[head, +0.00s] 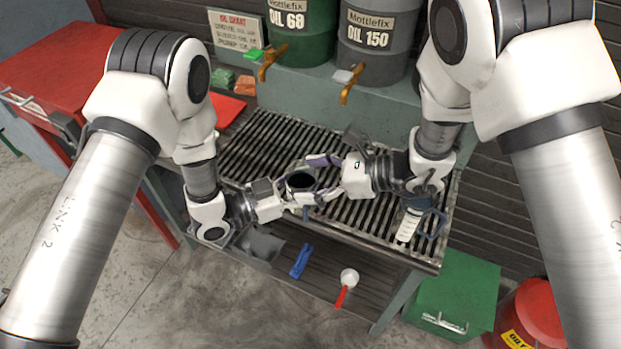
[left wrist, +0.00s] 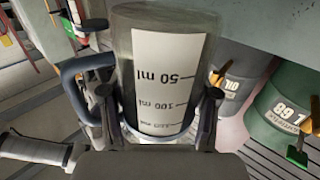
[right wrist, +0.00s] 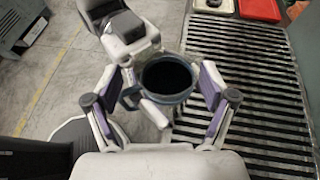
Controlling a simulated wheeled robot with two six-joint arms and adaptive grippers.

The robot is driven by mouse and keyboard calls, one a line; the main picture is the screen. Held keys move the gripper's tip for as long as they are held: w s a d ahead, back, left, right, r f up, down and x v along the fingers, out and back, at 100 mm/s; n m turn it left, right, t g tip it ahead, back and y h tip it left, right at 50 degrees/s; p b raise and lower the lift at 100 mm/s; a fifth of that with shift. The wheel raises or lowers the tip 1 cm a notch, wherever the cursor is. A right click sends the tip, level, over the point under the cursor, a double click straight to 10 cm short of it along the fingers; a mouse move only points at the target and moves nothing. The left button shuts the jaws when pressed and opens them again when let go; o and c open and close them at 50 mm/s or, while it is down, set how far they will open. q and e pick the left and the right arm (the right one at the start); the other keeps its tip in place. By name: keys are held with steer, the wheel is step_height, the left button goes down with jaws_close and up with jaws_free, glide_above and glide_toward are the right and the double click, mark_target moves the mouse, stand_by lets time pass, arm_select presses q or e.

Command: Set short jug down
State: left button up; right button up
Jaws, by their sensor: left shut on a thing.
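The short jug (head: 300,182) has a blue rim and handle, a dark inside and a white scale label. It is above the grate's front area in the head view. My left gripper (head: 285,203) is shut on it; in the left wrist view its fingers press both sides of the jug (left wrist: 170,75), with the blue handle at left. My right gripper (head: 333,177) is open around the jug's top. In the right wrist view its purple-padded fingers (right wrist: 165,98) stand on either side of the jug's mouth (right wrist: 168,76), with a gap at right.
A taller jug (head: 410,222) with a blue handle stands at the grate's right end. The slatted grate (head: 262,140) is mostly clear behind the grippers. Two oil drums (head: 375,40) with taps stand behind. A blue item (head: 301,261) and a red-handled scoop (head: 347,282) lie on the lower shelf.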

arm_select(q)
steer(key=shift+w+a+r, duration=0.1)
steer(key=shift+w+r, duration=0.05)
steer(key=shift+w, duration=0.05)
arm_select(e)
steer(key=shift+s+f, duration=0.15)
steer(key=shift+s, duration=0.15)
steer(key=c, duration=0.3)
arm_select(q)
steer(key=o, duration=1.5)
steer(key=shift+w, duration=0.1)
arm_select(e)
steer(key=shift+c, duration=1.4)
